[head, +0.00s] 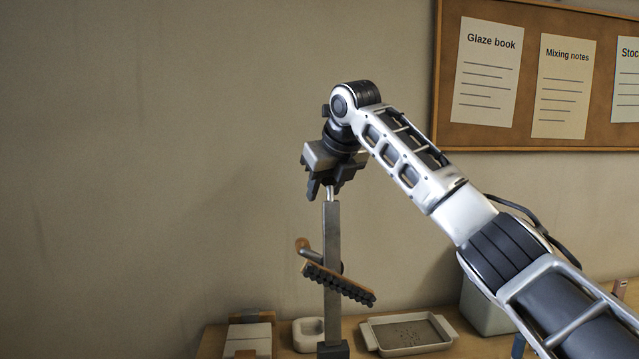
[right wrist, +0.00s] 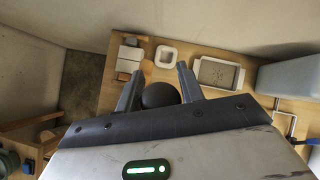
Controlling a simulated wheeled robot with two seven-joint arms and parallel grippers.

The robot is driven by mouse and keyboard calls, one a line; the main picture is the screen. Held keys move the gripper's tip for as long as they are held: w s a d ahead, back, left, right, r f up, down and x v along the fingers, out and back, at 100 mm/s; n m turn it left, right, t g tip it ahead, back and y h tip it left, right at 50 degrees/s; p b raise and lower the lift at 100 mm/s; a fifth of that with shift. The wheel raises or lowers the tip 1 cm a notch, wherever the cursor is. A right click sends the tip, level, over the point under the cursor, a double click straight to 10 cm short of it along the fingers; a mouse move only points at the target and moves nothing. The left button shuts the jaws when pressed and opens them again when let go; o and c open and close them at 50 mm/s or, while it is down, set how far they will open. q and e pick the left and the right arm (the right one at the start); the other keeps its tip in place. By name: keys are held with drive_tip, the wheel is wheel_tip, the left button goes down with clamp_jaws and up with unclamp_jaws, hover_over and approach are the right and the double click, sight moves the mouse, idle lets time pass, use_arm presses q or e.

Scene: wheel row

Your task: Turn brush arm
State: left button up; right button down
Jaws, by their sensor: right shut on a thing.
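A grey upright post (head: 332,230) stands on a dark foot on the bench. A brush arm (head: 338,285) with a wooden back and dark bristles crosses the post low down, tilted down to the right. A curved wooden piece (head: 303,248) shows at its left. My right gripper (head: 328,190) is at the post's top, around a thin bright rod. In the right wrist view, a dark round knob (right wrist: 160,95) sits between the fingers of my right gripper (right wrist: 160,78), which is shut on it. In the head view the fingers hide the knob. My left gripper is not in view.
On the wooden bench (right wrist: 215,45) are a pale tray (head: 369,338), a small white square dish (head: 308,335) and pale blocks (head: 248,337). A grey bin (head: 485,308) stands behind my right arm. A cork board (head: 540,15) hangs on the wall.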

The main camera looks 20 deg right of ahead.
drive_tip(key=shift+s+d+f+g, duration=0.1)
drive_tip(key=shift+f+g, duration=0.2)
drive_tip(key=shift+f, duration=0.45)
drive_tip(key=c, duration=1)
unclamp_jaws()
drive_tip(key=shift+s+r, duration=0.2)
drive_tip(key=shift+r, duration=0.55)
drive_tip(key=b+v, duration=0.1)
drive_tip(key=v, duration=1.3)
drive_tip(key=shift+s+r, duration=0.1)
drive_tip(key=shift+s, duration=0.2)
drive_tip(key=shift+c, duration=0.4)
